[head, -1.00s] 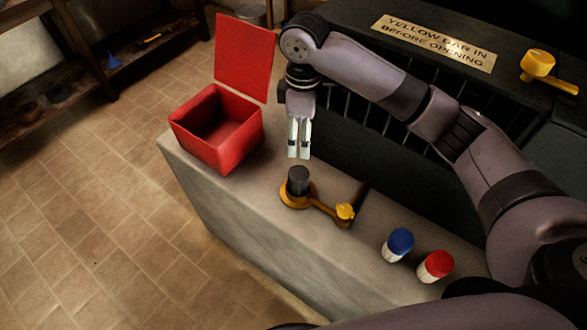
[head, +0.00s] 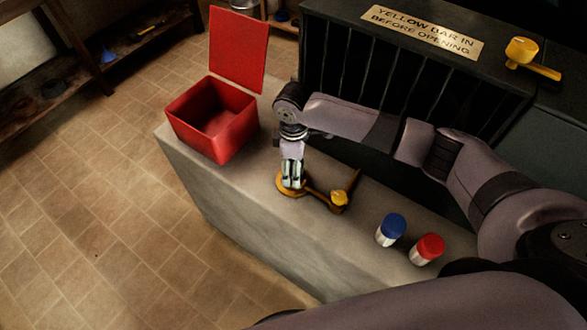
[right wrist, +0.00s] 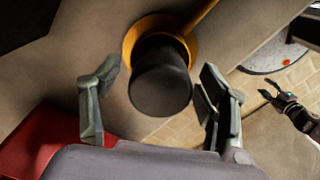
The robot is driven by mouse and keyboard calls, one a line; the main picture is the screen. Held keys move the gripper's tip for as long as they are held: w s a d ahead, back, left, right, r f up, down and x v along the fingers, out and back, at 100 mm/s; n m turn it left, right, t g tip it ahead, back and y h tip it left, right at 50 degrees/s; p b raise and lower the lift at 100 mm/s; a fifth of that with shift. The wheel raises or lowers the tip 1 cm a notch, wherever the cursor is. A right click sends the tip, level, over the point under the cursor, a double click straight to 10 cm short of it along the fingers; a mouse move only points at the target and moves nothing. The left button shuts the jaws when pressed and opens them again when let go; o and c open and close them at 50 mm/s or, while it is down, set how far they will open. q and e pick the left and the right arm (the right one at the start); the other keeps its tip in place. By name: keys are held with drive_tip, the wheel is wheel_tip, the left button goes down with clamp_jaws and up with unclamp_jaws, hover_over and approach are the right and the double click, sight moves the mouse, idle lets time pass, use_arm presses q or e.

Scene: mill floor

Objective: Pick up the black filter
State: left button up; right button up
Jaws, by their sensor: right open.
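The black filter (right wrist: 160,85) is a short dark cylinder standing in a yellow ring-ended tool in the right wrist view. My right gripper (head: 292,182) is open and points down over the ring in the head view, where its fingers hide the filter. In the right wrist view its two fingers stand on either side of the filter, with a gap visible on each side. The yellow tool (head: 321,197) lies on the grey counter, its handle running right. What looks like my left gripper (right wrist: 286,103) shows small at the right edge of the right wrist view.
An open red box (head: 180,122) with its lid raised stands left of the gripper. A blue-capped jar (head: 391,229) and a red-capped jar (head: 428,249) stand to the right. A dark barred cabinet (head: 350,75) with a sign backs the counter; a yellow handle (head: 522,50) sits on it.

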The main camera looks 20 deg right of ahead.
drive_tip(key=shift+f, duration=0.6)
drive_tip(key=shift+c, duration=0.5)
drive_tip(key=c, duration=1.2)
